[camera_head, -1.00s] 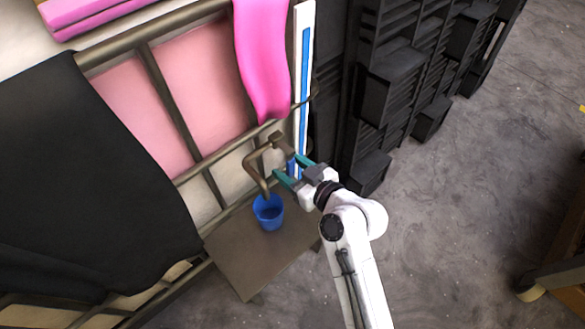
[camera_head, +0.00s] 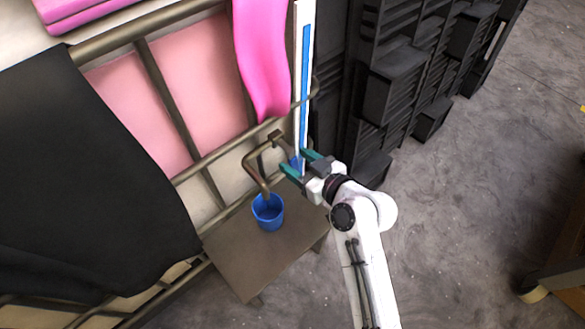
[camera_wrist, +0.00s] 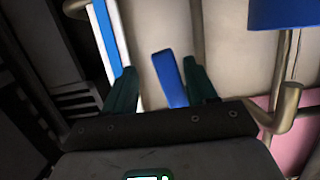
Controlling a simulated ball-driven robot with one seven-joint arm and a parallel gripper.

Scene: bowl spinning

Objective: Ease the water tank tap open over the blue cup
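The blue cup (camera_head: 268,212) stands upright on a small brown platform (camera_head: 250,262), below the end of the bent metal tap spout (camera_head: 250,165). The cup's edge also shows at the top right of the wrist view (camera_wrist: 285,12). The tap's blue lever (camera_wrist: 170,80) lies between my fingers in the wrist view, nearer the right finger. Only a bit of the lever shows in the head view (camera_head: 296,162). My gripper (camera_head: 299,162) is open at the lever, its green fingers on either side. Whether the right finger touches the lever, I cannot tell.
A white strip with a blue band (camera_head: 304,75) rises beside the tap. Pink cloth (camera_head: 262,60) and black cloth (camera_head: 80,170) hang on the metal frame. Dark crates (camera_head: 395,85) stand behind my gripper. Bare floor (camera_head: 480,180) is open at the right.

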